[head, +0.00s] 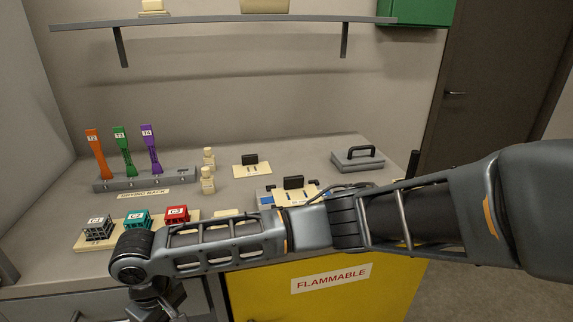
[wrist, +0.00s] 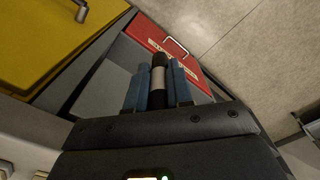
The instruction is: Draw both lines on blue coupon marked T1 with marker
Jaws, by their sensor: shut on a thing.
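My gripper (wrist: 157,76) shows in the wrist view with its two blue fingers shut on a dark marker (wrist: 157,98) with a pale band. In the head view my arm reaches across the front of the bench and the wrist hangs at the bottom edge, so the fingers are out of sight. A blue piece (head: 265,197), probably the coupon marked T1, shows at the left of a fixture with a cream plate on the bench. My arm hides part of it. I cannot read its mark or see any lines on it.
Orange, green and purple coupons (head: 122,140) stand in a grey rack (head: 108,185). Small lattice cubes (head: 137,217) sit at the front left, and two small bottles (head: 208,182) behind. A grey block with a black handle (head: 357,159) stands at right. A yellow cabinet (head: 330,295) is below.

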